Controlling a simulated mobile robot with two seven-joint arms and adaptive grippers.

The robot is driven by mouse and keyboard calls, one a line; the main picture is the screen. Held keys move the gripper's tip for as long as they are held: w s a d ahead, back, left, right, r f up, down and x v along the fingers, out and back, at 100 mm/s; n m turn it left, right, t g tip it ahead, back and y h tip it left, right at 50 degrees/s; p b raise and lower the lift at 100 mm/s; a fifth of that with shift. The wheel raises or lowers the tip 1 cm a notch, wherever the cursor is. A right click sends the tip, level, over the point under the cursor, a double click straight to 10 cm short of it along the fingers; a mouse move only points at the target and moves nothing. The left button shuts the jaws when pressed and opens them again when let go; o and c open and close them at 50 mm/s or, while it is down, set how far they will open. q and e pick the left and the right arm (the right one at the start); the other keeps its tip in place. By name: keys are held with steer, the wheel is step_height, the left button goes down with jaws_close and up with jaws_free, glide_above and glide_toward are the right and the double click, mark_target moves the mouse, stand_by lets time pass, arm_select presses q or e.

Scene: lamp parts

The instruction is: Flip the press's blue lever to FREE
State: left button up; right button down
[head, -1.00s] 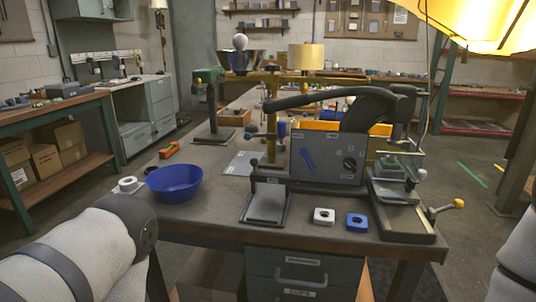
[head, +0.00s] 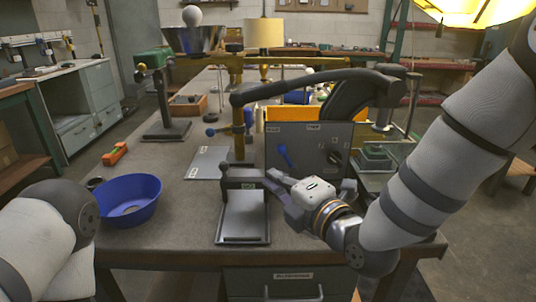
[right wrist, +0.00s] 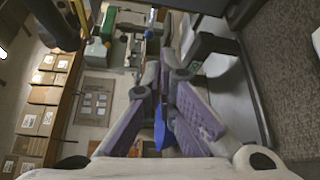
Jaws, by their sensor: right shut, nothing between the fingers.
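The press's blue lever (head: 285,156) is on the grey front panel (head: 325,135), tilted with its upper end to the left. Small labels sit above it, too small to read. My right gripper (head: 277,181) reaches in from the right, just below the lever, in front of the panel's lower edge. Its fingers are shut and empty. In the right wrist view the purple-padded fingers (right wrist: 168,105) show close up, with a blue shape behind or between them; I cannot tell whether it is the lever. Contact with the lever is not clear. My left gripper is out of frame.
A black press arm (head: 310,87) runs above the panel. Table between bowl and plate is clear.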

mark_target(254, 177)
steer(key=x, duration=0.3)
steer(key=b+x, duration=0.1)
steer(key=x, duration=0.2)
steer(key=f+b+x, duration=0.1)
steer(key=x, duration=0.3)
steer(key=shift+s, duration=0.1)
steer(key=d, duration=0.1)
steer(key=d+r, duration=0.1)
steer(key=w+d, duration=0.1)
steer(key=shift+d+r, duration=0.15)
steer(key=shift+r, duration=0.15)
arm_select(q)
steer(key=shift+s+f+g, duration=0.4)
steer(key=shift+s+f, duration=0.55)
arm_select(e)
steer(key=shift+d, duration=0.2)
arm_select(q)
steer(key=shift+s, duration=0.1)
